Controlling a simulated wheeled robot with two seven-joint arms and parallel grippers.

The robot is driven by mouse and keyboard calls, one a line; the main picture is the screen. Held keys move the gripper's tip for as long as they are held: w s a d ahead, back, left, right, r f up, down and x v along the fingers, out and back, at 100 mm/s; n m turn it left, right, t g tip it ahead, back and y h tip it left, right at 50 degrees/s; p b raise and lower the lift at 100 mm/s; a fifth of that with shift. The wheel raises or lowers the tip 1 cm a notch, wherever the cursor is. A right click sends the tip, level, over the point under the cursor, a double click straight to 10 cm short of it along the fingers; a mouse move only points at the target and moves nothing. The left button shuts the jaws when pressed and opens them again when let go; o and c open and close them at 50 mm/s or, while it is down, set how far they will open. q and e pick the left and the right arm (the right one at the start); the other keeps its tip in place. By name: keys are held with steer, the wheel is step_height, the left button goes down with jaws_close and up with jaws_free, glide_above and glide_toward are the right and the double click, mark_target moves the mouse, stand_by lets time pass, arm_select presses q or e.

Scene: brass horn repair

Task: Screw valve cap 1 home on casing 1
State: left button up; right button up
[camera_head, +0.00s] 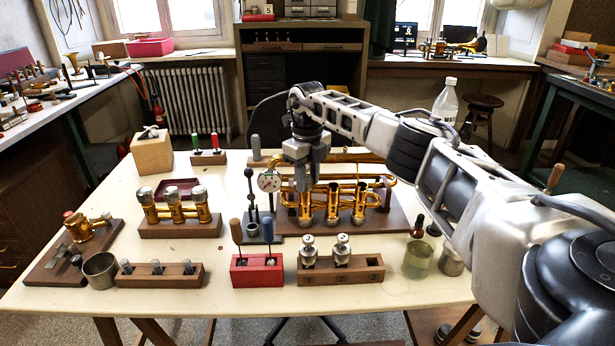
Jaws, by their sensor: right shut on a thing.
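The brass horn's valve block stands on a wooden base (400,224) at the middle of the bench, with several upright casings. Casing 1 (305,209) is the leftmost, beside casing 2 (333,205) and casing 3 (359,205). My right gripper (304,184) points straight down over casing 1, its fingers shut on a small piece that I take to be valve cap 1. The fingers mostly hide the cap and the casing's top, so I cannot tell whether the cap touches the thread. My left gripper is not in view.
A round dial gauge (269,181) stands close left of the gripper. In front are a wooden rack (340,275) with two numbered valves and a red block (257,272) with two screwdrivers. A glass jar (418,260) stands at right. My right forearm spans the bench's right side.

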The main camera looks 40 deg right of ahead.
steer(key=shift+r+m+p, duration=0.15)
steer(key=shift+m+p, duration=0.35)
steer(key=shift+p, duration=0.1)
steer(key=shift+a+m+p, duration=0.15)
steer(key=shift+m+p, duration=1.05)
steer(key=shift+m, duration=0.9)
steer(key=shift+p, duration=0.3)
steer(key=shift+w+m+p, duration=0.1)
steer(key=shift+m+p, duration=0.4)
steer(key=shift+m, duration=0.2)
steer(key=m+p, duration=0.1)
steer(key=m, duration=0.1)
steer(key=shift+a+m+p, duration=0.15)
steer(key=shift+m+p, duration=0.15)
steer(key=shift+m, duration=0.1)
steer(key=shift+w+m, duration=0.1)
steer(key=shift+m, duration=0.4)
